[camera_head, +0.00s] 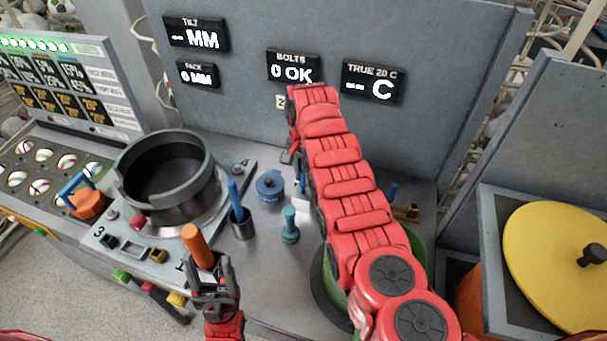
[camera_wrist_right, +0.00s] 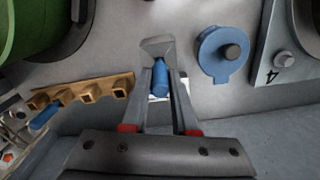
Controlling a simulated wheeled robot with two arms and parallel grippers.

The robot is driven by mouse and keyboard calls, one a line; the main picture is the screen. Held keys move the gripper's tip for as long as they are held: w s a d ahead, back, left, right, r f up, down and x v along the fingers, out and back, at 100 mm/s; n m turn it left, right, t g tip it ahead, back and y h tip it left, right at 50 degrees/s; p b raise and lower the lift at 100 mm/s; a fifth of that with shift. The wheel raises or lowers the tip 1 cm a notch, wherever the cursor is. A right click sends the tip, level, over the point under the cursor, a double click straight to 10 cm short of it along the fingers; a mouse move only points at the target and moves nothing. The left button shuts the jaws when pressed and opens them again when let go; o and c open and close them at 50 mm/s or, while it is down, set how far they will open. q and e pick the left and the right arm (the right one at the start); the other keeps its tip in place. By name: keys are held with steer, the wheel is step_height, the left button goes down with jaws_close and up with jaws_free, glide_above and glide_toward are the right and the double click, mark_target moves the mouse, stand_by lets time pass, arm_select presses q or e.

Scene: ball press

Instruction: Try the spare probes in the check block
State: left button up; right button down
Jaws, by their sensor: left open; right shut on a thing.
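My right gripper (camera_wrist_right: 160,78) is shut on a blue probe (camera_wrist_right: 160,84) in the right wrist view. A small grey block-like shape (camera_wrist_right: 157,47) lies just beyond the probe's end; I cannot tell whether they touch. In the head view my red right arm mostly hides this gripper (camera_head: 299,172). The rack partly shows in the head view (camera_head: 408,212). My left gripper (camera_head: 214,276) is open beside an upright orange handle (camera_head: 197,246); I see no grip on it.
A dark ring fixture (camera_head: 168,170) sits on a numbered plate at the left. A dark cup (camera_head: 243,224) with a blue rod, a teal peg (camera_head: 290,226) and a blue lidded piece (camera_head: 270,186) stand mid-bench. A green drum (camera_head: 416,244) is partly behind my right arm. The panel reads "BOLTS 0 OK".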

steer(key=shift+f+b, duration=0.5)
steer(key=shift+f, duration=0.25)
steer(key=shift+f, duration=0.1)
steer(key=shift+f+b, duration=0.45)
steer(key=shift+f, duration=0.1)
steer(key=c, duration=0.6)
jaws_free()
